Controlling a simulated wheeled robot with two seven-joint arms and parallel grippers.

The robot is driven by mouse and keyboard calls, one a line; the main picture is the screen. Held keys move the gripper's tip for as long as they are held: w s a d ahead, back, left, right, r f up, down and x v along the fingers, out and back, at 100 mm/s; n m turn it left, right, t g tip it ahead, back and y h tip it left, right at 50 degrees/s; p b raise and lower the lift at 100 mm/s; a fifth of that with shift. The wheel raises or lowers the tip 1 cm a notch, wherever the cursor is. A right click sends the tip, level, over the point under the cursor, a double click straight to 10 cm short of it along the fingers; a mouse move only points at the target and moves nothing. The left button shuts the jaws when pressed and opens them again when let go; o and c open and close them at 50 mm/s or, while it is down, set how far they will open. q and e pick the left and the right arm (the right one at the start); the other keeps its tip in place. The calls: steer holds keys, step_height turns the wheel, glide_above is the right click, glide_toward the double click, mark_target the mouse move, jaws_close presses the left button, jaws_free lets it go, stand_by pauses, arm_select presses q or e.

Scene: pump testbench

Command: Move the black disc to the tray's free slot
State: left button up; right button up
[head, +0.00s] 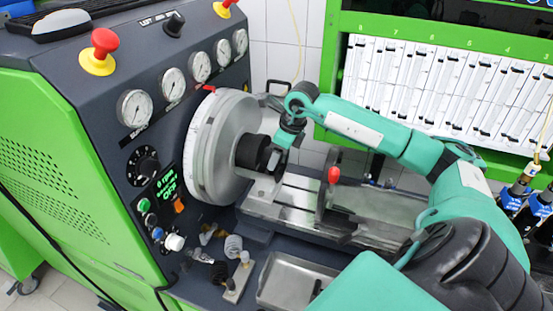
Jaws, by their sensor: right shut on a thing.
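The black disc (253,152) is a short dark cylinder in front of the hub of the large silver flywheel on the test bench. My right gripper (277,158) reaches it from the right with its fingers pointing down, and is shut on it. Whether the disc touches the hub cannot be told. A shallow metal tray (262,294) lies at the bottom centre, partly cut off by the frame and partly covered by my arm. Its slots cannot be made out. My left gripper is not in view.
The flywheel (206,150) stands close left of the gripper. A metal bed (290,205) with a red-knobbed lever (334,175) lies below it. Small fittings (233,248) stand left of the tray. The control panel (140,160) with gauges rises at left.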

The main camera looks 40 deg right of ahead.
steer(key=shift+r, duration=0.1)
steer(key=shift+r+p, duration=1.7)
steer(key=shift+r, duration=1.7)
